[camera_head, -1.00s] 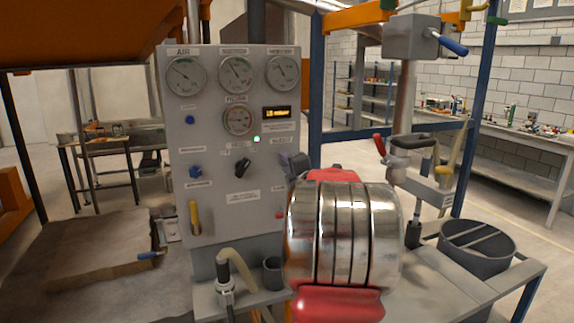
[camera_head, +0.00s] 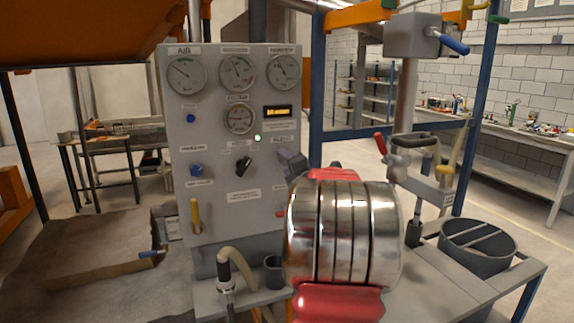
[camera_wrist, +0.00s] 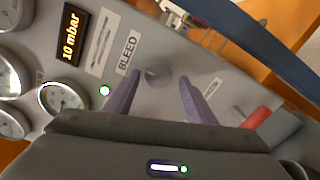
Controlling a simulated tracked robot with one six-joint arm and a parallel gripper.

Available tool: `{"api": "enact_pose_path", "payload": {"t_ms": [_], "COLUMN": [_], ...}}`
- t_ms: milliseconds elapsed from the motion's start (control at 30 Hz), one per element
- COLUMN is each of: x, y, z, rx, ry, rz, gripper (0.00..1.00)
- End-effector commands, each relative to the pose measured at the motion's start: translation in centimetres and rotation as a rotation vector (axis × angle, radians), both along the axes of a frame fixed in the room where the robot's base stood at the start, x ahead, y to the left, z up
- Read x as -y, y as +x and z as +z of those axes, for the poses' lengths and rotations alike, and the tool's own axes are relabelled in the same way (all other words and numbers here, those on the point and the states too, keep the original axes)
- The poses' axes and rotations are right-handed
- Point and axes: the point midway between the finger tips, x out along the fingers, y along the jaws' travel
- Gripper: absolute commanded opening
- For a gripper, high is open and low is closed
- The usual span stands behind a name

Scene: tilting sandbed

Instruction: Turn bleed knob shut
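The bleed knob (camera_wrist: 157,73) is a small grey knob on the grey panel, beside the BLEED label (camera_wrist: 128,51) in the wrist view. My gripper (camera_wrist: 160,76) is open, with one purple-grey finger on each side of the knob and a visible gap to both. I cannot tell how deep the fingertips reach along the knob. In the head view my gripper (camera_head: 291,162) is at the panel's right edge and hides the knob. The display (camera_wrist: 70,34) reads 10 mbar, and a green light (camera_wrist: 104,91) glows below it.
The panel (camera_head: 245,214) carries several gauges, a black selector (camera_head: 243,165), a blue knob (camera_head: 197,170) and a yellow lever (camera_head: 196,216). A red part (camera_wrist: 257,116) sits right of the fingers in the wrist view. A hose (camera_head: 238,265) and a dark cup (camera_head: 273,270) stand below the panel.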

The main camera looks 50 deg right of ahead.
Motion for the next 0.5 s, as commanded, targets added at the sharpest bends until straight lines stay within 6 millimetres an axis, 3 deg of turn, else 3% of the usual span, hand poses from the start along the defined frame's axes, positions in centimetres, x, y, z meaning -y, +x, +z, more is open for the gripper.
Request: {"api": "enact_pose_path", "payload": {"t_ms": [300, 500], "x": [0.0, -0.8], "y": [-0.3, -1.8], "z": [0.2, 0.3], "rx": [0.002, 0.003], "ry": [-0.001, -0.003], "rz": [-0.002, -0.004], "gripper": [0.50, 0.50]}}
